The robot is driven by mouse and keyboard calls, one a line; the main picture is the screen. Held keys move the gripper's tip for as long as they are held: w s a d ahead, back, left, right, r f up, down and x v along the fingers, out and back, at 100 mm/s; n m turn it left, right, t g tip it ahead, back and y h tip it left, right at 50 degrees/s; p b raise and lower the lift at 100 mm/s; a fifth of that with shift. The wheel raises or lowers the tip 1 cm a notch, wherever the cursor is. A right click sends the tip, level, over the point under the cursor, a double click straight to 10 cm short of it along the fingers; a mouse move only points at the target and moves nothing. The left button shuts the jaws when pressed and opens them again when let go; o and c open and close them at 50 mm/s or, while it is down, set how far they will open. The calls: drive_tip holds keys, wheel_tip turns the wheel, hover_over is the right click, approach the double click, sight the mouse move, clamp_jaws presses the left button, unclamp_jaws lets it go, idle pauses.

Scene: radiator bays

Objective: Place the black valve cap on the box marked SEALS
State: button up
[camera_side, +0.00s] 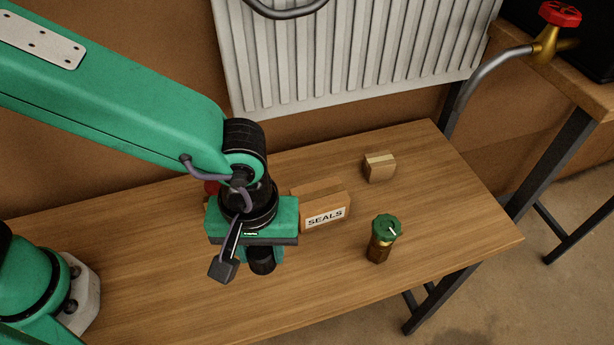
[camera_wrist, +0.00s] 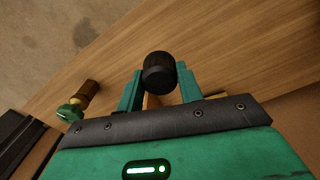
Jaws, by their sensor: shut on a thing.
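The black valve cap (camera_wrist: 159,72) is a round, dark, ribbed piece between the two green fingers of my gripper (camera_wrist: 160,86) in the wrist view. In the side view the cap (camera_side: 262,262) shows below my gripper (camera_side: 262,250), which is shut on it. The box marked SEALS (camera_side: 325,216) is a brown carton with a white label, standing on the table just right of my gripper. In the wrist view most of the box is hidden behind my gripper. I cannot tell exactly how high the cap is above the table.
A brown and brass valve with a green top (camera_side: 384,238) stands at the right; it also shows in the wrist view (camera_wrist: 78,102). A small brown carton (camera_side: 379,166) sits behind it. A red thing (camera_side: 211,187) is partly hidden behind my arm. The table's front (camera_side: 300,300) is clear.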

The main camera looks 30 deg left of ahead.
drive_tip(key=w+d+r, duration=0.2)
drive_tip(key=w+r, duration=0.3)
drive_tip(key=r, duration=0.2)
drive_tip(key=shift+d+r+n, duration=0.35)
drive_tip(key=shift+d+n, duration=0.05)
hover_over(304, 197)
wheel_tip(304, 197, down, 7)
drive_tip(key=shift+f, duration=2.05)
drive_tip(key=o, duration=1)
drive_tip(key=shift+f, duration=0.1)
drive_tip(key=shift+c, duration=0.2)
